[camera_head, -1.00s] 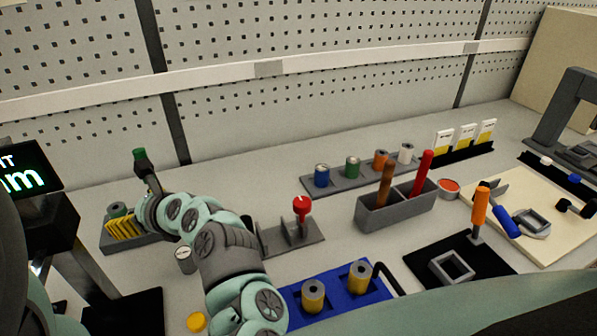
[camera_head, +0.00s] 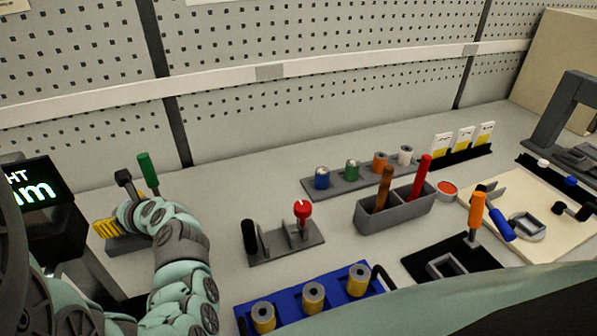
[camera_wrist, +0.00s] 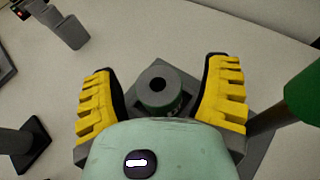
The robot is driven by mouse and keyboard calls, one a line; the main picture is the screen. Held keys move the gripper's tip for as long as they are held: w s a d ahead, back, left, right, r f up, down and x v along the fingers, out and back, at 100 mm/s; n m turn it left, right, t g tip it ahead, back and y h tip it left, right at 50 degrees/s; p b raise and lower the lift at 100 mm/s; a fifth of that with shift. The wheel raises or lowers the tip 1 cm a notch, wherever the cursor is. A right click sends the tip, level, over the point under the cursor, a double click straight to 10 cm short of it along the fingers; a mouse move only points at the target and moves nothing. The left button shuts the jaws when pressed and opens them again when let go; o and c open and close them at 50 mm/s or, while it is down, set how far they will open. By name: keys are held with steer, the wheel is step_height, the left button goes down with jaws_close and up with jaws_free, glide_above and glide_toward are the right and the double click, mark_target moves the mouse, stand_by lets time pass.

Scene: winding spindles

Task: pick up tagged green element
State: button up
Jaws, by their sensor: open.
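Another green spool (camera_head: 352,170) stands on the back rack. I cannot read a tag on either.
A green-handled tool (camera_head: 148,172) stands close beside my gripper; its handle (camera_wrist: 304,94) is at the right in the wrist view. A dark post (camera_head: 124,182) is near it. A stand with a red knob (camera_head: 302,208) and a blue tray (camera_head: 290,302) of yellow spools are to the right.

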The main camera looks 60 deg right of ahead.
steer(key=shift+w+a+f, duration=0.1)
steer(key=shift+w+f, duration=0.05)
steer(key=shift+w, duration=0.2)
steer(key=shift+o, duration=0.2)
jaws_close()
stand_by(0.4)
